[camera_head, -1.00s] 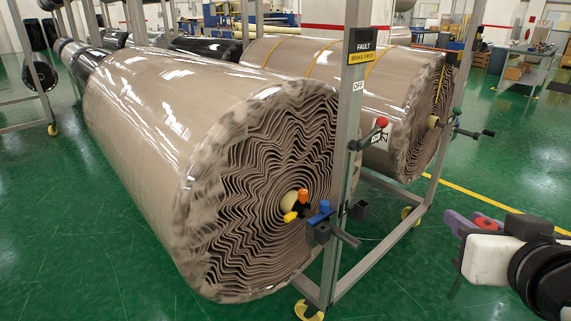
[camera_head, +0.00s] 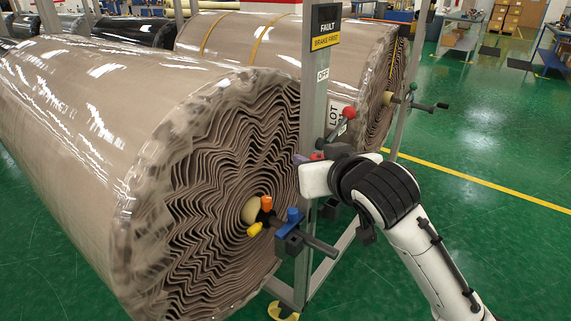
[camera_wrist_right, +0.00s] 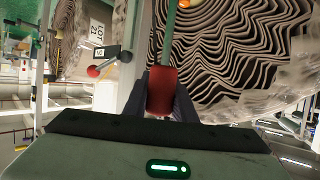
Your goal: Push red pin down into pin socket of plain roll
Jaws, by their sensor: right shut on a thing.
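The plain roll (camera_head: 60,100) is the near one, without straps, with wavy layers on its end face. A yellow knob (camera_head: 254,229) and an orange knob (camera_head: 266,203) sit at its core. Beside them a dark block with a blue knob (camera_head: 292,214) is on the frame. My right gripper (camera_head: 308,160) is at the upright post, above and right of the core. In the right wrist view its fingers (camera_wrist_right: 161,92) are shut on a red piece (camera_wrist_right: 161,88), which I take for the red pin. I cannot make out the socket opening. My left gripper is out of view.
A metal post (camera_head: 313,100) with a fault sign (camera_head: 326,27) stands beside my right gripper. A lever with a red ball (camera_head: 348,113) is close by. A strapped roll (camera_head: 240,45) lies behind.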

